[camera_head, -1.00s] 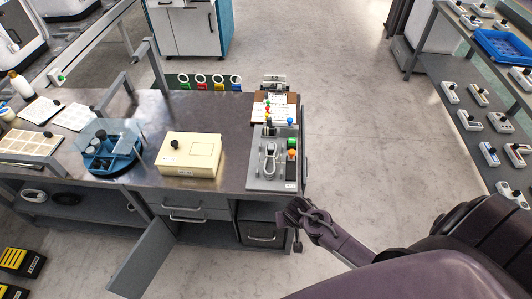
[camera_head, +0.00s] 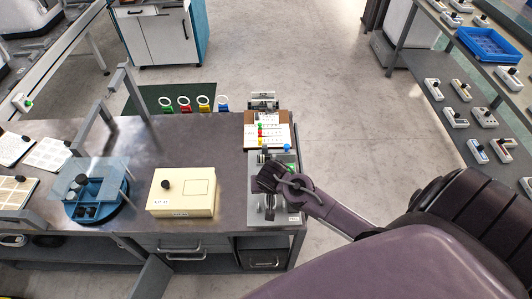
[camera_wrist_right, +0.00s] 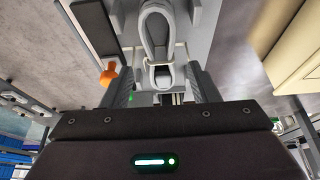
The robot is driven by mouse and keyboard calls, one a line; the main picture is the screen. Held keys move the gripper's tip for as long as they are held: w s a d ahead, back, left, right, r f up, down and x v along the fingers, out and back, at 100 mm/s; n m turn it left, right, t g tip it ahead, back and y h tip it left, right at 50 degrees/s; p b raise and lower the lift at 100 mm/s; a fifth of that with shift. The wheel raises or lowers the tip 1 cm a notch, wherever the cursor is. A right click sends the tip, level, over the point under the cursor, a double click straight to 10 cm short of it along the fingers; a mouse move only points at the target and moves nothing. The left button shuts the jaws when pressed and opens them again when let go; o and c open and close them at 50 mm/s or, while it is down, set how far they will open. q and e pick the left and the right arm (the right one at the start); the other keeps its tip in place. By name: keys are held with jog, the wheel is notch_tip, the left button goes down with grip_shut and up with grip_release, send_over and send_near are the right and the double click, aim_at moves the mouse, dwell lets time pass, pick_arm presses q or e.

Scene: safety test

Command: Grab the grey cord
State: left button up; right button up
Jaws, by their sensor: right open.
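The grey cord (camera_wrist_right: 146,38) is a bundled loop with a light tie around its lower part, on the grey panel in the right wrist view. In the head view my right gripper (camera_head: 268,183) is over the panel (camera_head: 257,215) and hides most of the cord. In the right wrist view the right gripper (camera_wrist_right: 161,76) is open, with one finger on each side of the cord's tied end. The fingers look apart from the cord; the height between them is hard to tell. My left gripper is not in view.
An orange knob (camera_wrist_right: 108,74) is close beside one finger. A cream box (camera_head: 183,190) stands left of the panel, with a blue round stand (camera_head: 95,206) farther left. A clipboard (camera_head: 278,136) lies behind the panel. Bare table lies between box and panel.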

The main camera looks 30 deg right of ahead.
jog(key=shift+p+x, duration=0.35)
jog(key=shift+x, duration=2)
jog(key=shift+w+f, duration=0.2)
jog(key=shift+f, duration=0.2)
jog(key=c, duration=0.7)
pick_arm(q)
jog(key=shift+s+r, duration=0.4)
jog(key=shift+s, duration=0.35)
pick_arm(e)
grip_shut()
jog(key=shift+r, duration=0.1)
